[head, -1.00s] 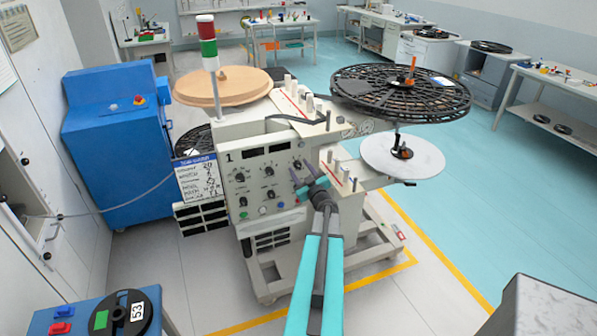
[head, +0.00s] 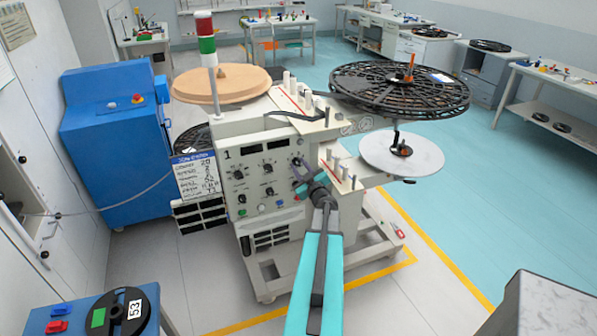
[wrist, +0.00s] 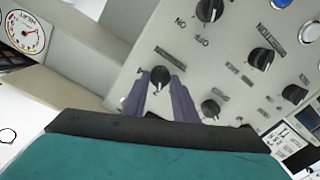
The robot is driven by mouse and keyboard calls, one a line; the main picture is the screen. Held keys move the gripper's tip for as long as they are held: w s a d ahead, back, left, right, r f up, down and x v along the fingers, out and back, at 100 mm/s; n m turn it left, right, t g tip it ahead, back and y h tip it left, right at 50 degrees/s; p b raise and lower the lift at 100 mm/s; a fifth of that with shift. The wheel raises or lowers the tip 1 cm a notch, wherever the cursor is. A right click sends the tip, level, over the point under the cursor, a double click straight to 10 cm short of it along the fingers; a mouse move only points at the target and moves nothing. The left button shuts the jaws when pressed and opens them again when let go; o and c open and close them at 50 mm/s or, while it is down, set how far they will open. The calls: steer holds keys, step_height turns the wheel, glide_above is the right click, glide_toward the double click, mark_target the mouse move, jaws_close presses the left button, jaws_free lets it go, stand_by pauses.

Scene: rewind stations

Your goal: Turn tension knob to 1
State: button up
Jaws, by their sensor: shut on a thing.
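A control panel (head: 255,205) on the front of the rewind machine carries several black knobs and coloured buttons.
Other black knobs sit close by, one just right of the fingers (wrist: 210,108) and one above (wrist: 209,10). A round gauge (wrist: 25,33) is at the wrist view's upper left. A white disc (head: 375,150) and black reel (head: 360,90) stick out at the machine's right.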

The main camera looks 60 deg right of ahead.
steer(key=n+b, duration=0.4)
steer(key=shift+w+f+n+b, duration=0.15)
steer(key=shift+n+b, duration=0.15)
steer(key=shift+n, duration=0.1)
steer(key=shift+r+n+b, duration=0.2)
steer(key=shift+n+b, duration=0.9)
steer(key=shift+n, duration=0.4)
steer(key=o, duration=1.1)
steer(key=shift+f, duration=0.1)
